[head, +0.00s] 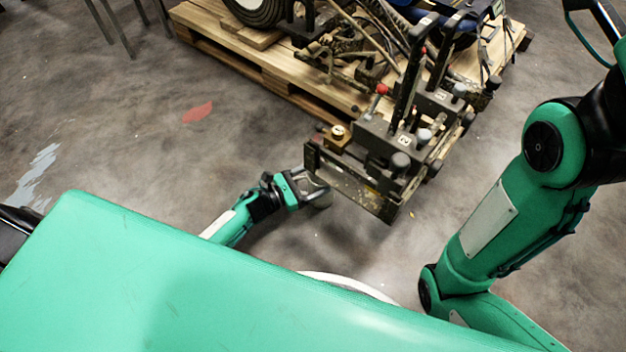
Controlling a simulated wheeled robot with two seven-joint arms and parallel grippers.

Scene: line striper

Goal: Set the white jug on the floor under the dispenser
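My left gripper (312,188) reaches in low over the floor, just left of the front end of the line striper (385,150). A small pale grey-white object (321,200) shows at its fingertips, mostly hidden by the gripper and the machine's front plate. It may be the white jug, but I cannot tell for sure, nor whether the fingers are closed on it. No other jug shows clearly. The striper's front part, which I take for the dispenser (350,185), overhangs the pallet's near edge above the floor. My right arm rises along the right side, and its gripper is out of view.
The striper stands on a wooden pallet (225,50) at the top. Metal legs (125,35) stand at the upper left. A red patch (197,112) marks the concrete floor (120,140), which is open at left. My green body covers the lower left.

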